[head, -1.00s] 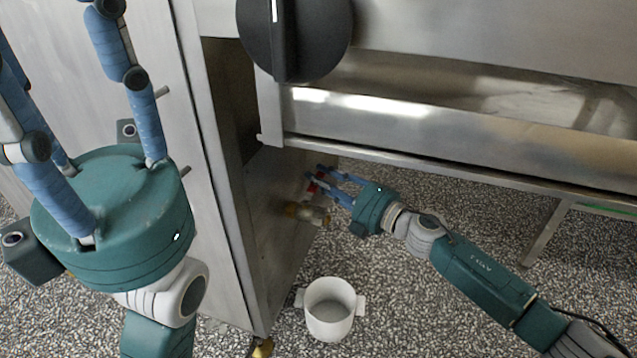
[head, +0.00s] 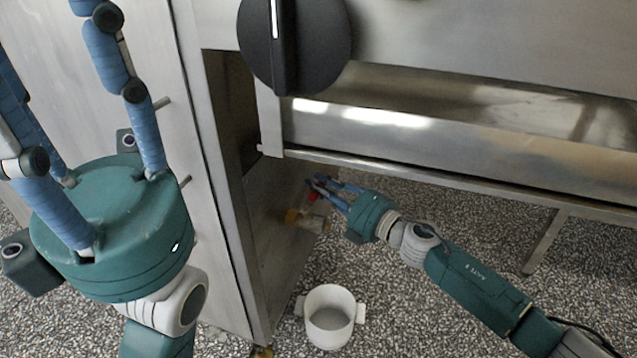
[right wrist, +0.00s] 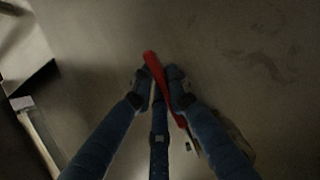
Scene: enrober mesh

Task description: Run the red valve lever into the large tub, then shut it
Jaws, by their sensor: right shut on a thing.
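The red valve lever (head: 313,196) sits by a brass valve (head: 294,217) low on the side of the steel cabinet. It also shows as a red bar in the right wrist view (right wrist: 156,70). My right gripper (head: 319,182) is shut on the lever, its blue fingers on both sides of it. A white tub (head: 328,341) with two side handles stands on the floor below the valve. Its inside looks plain grey, and I see no stream falling. My left gripper (head: 60,90) is raised at the left with its fingers spread, empty; some fingertips are cut off.
A steel machine with a large black knob (head: 295,50) and a long trough (head: 420,135) overhangs my right arm. Its lower rail (head: 420,178) runs just above the arm. A machine leg (head: 545,243) stands at right. Speckled floor (head: 420,310) is clear around the tub.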

